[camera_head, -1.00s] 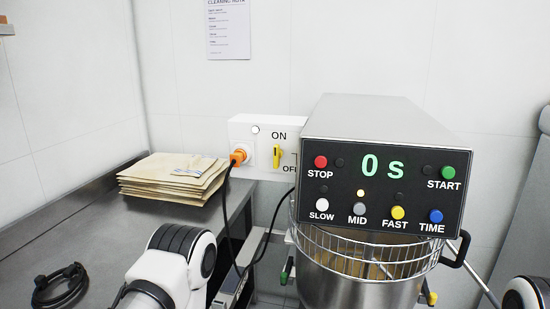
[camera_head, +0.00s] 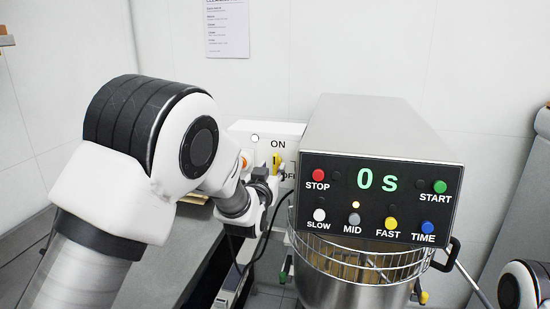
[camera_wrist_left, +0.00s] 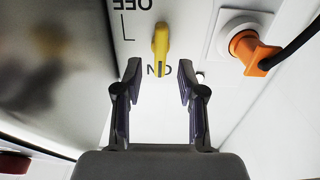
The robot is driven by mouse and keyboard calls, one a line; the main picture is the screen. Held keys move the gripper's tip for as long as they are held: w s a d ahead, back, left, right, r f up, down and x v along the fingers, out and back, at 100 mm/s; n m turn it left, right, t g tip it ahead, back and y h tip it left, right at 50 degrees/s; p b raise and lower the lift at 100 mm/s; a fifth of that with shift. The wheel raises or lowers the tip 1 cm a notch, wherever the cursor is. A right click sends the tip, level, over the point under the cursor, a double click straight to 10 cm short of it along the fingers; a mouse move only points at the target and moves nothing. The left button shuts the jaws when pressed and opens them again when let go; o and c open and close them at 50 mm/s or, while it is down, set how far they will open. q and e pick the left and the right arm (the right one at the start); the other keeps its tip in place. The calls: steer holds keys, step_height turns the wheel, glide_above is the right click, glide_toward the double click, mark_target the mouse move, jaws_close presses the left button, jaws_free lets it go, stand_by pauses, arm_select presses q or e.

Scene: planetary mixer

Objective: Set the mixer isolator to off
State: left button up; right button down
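The mixer isolator is a white wall box (camera_head: 290,130) with ON and OFF markings, left of the mixer (camera_head: 385,150). Its yellow lever (camera_head: 277,158) stands upright toward ON; OFF is lower right and partly covered. In the left wrist view, which is upside down, the yellow lever (camera_wrist_left: 160,42) points at ON. My left gripper (camera_head: 272,174) is in front of the box, just below the lever. The wrist view shows this gripper (camera_wrist_left: 158,85) open and empty, its fingers either side of the lever's line. The right gripper is out of view.
An orange plug (camera_wrist_left: 255,53) with a black cable sits in the socket beside the lever. The mixer panel reads 0 s above a wire-guarded bowl (camera_head: 355,285). My left arm covers most of the steel counter (camera_head: 25,265) and the paper sacks.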

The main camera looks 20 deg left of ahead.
mark_target(275, 165)
arm_select(q)
steer(key=w+p, duration=0.1)
steer(key=w, duration=0.2)
steer(key=shift+w, duration=0.35)
steer(key=shift+w+a+p, duration=0.1)
steer(key=shift+w+p, duration=0.2)
steer(key=shift+w, duration=0.1)
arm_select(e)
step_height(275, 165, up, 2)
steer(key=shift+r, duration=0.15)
arm_select(q)
jaws_close()
